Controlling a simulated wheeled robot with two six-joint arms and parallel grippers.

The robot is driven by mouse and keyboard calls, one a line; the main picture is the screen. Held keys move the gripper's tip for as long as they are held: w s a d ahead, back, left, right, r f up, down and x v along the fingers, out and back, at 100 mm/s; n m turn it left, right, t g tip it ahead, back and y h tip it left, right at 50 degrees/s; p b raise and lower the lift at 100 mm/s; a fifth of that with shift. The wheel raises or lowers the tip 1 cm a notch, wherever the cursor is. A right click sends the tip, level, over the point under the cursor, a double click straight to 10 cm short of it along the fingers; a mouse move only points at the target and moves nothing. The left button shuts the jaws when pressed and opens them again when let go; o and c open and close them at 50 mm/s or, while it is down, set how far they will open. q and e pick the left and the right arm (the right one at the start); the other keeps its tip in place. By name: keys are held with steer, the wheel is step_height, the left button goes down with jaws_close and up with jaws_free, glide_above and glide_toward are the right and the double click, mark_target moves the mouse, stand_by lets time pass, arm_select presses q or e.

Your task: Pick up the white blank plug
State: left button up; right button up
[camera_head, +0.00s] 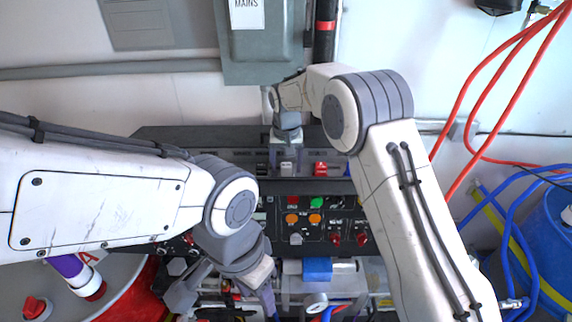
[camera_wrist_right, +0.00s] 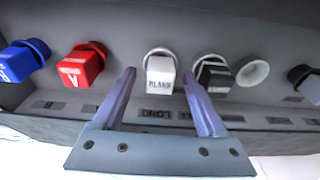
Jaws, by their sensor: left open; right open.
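The white blank plug (camera_wrist_right: 160,76), a square-headed plug marked BLANK, sits in a round collar on the dark panel. In the head view the white plug (camera_head: 287,168) stands in the upper row, just below my right gripper (camera_head: 287,138). In the right wrist view my right gripper (camera_wrist_right: 160,80) is open, with one finger on each side of the plug. I cannot tell whether the fingers touch it. My left gripper (camera_head: 224,298) is open at the lower panel, with nothing seen between its fingers.
In the right wrist view a red plug (camera_wrist_right: 82,65) and a blue plug (camera_wrist_right: 22,61) sit left of the white one. Orange hoses (camera_head: 505,85) hang at right.

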steer(key=shift+f, duration=0.55)
jaws_close()
steer(key=shift+w+r, duration=0.1)
